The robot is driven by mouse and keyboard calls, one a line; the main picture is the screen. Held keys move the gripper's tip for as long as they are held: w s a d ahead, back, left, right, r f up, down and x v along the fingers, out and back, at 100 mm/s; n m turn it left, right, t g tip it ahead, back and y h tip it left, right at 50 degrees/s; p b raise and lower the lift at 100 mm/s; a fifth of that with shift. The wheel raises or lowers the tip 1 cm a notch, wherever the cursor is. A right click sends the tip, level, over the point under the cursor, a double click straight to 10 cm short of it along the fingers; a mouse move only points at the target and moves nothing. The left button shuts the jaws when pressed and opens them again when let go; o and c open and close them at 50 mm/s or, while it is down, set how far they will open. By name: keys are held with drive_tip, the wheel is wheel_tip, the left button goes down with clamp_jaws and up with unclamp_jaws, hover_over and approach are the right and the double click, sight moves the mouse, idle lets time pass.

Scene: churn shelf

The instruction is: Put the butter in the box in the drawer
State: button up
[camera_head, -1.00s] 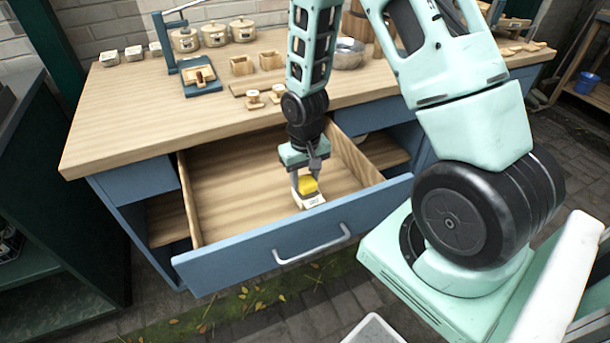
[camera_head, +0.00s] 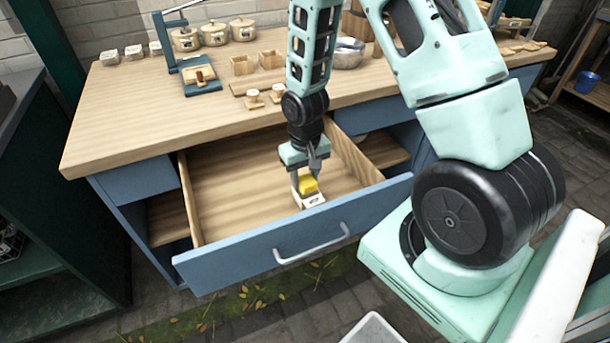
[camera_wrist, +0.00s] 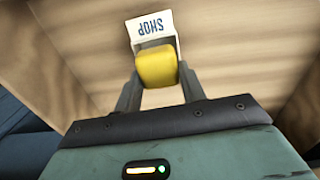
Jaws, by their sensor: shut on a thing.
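The yellow butter (camera_head: 308,185) is between the fingers of my gripper (camera_head: 308,176), which is shut on it. A small white box (camera_head: 312,200) stands in the open drawer (camera_head: 228,190), directly below and beside the butter. In the wrist view the butter (camera_wrist: 157,66) sits between the fingertips and overlaps the near part of the box (camera_wrist: 150,27), whose panel reads "SHOP" upside down. The butter hides the box's opening, so I cannot tell how far it is inside the box or whether it touches the bottom.
The drawer's blue front with its handle (camera_head: 312,244) and its wooden side walls surround my gripper. The drawer floor left of the box is bare. The worktop (camera_head: 125,115) above holds pots, small wooden boxes and a blue stand.

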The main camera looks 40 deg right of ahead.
drive_tip(key=shift+f+b, duration=0.55)
drive_tip(key=shift+f, duration=0.2)
drive_tip(key=shift+r, duration=0.15)
idle(0.3)
drive_tip(key=o, duration=1.1)
drive_tip(key=shift+c, duration=0.2)
drive_tip(key=c, duration=0.4)
drive_tip(key=shift+p, duration=0.35)
drive_tip(key=shift+r+p, duration=3.65)
drive_tip(key=shift+r, duration=0.65)
